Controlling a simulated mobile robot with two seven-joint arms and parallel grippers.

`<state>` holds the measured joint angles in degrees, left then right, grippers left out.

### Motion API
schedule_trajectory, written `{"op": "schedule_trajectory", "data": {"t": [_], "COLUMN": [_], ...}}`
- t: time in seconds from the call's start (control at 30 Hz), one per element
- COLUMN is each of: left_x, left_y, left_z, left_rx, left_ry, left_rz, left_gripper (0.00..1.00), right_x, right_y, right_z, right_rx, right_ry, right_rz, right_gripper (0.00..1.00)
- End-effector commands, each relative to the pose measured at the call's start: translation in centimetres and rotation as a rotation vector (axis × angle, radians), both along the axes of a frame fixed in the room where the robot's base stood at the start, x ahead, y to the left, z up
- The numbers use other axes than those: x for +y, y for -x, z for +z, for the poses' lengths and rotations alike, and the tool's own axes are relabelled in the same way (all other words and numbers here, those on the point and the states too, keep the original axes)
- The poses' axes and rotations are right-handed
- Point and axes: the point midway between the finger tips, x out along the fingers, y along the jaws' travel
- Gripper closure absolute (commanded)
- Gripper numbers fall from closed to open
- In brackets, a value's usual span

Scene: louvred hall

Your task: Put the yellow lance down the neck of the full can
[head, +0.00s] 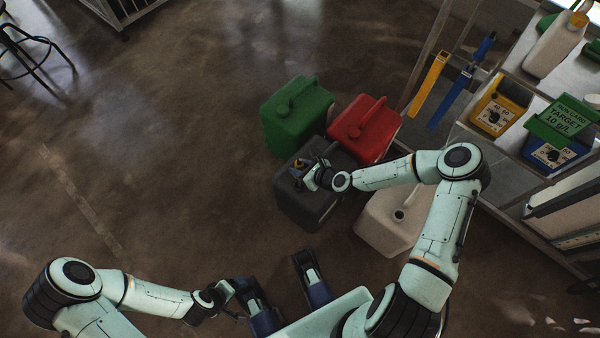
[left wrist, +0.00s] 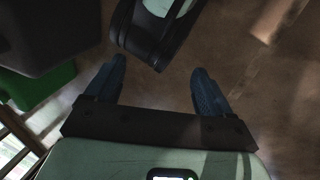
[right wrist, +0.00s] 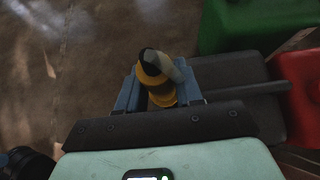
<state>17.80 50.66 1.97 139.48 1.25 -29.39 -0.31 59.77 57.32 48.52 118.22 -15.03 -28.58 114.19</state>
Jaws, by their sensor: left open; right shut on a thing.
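My right gripper (head: 302,170) is over the dark grey can (head: 309,205) on the floor. In the right wrist view its blue fingers are shut on the yellow lance (right wrist: 160,88), whose yellow and black grip has a grey end towards the camera. The lance's lower part is hidden, so I cannot tell whether it is in a neck. A green can (head: 297,112), a red can (head: 364,128) and a beige can (head: 385,225) with a dark neck opening stand close around. Which can is full does not show. My left gripper (left wrist: 160,72) is open and empty, low at the left.
A yellow holder (head: 430,82) and a blue holder (head: 450,100) hang at the bench's edge.

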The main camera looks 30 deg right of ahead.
Motion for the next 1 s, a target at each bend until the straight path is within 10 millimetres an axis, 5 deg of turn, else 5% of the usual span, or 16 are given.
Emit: {"op": "schedule_trajectory", "data": {"t": [0.57,1.0], "left_x": [-2.2,-2.2], "left_y": [5.0,6.6], "left_z": [4.6,8.6], "left_rx": [0.136,0.195], "left_ry": [0.063,0.071], "left_rz": [-0.056,-0.067], "left_gripper": [0.18,0.18], "right_x": [0.0,0.0], "right_y": [-0.1,-0.1], "right_z": [4.5,10.0], "right_rx": [-0.002,-0.003], "right_ry": [0.0,0.0], "right_rz": [-0.001,0.0], "right_gripper": [1.0,1.0]}}
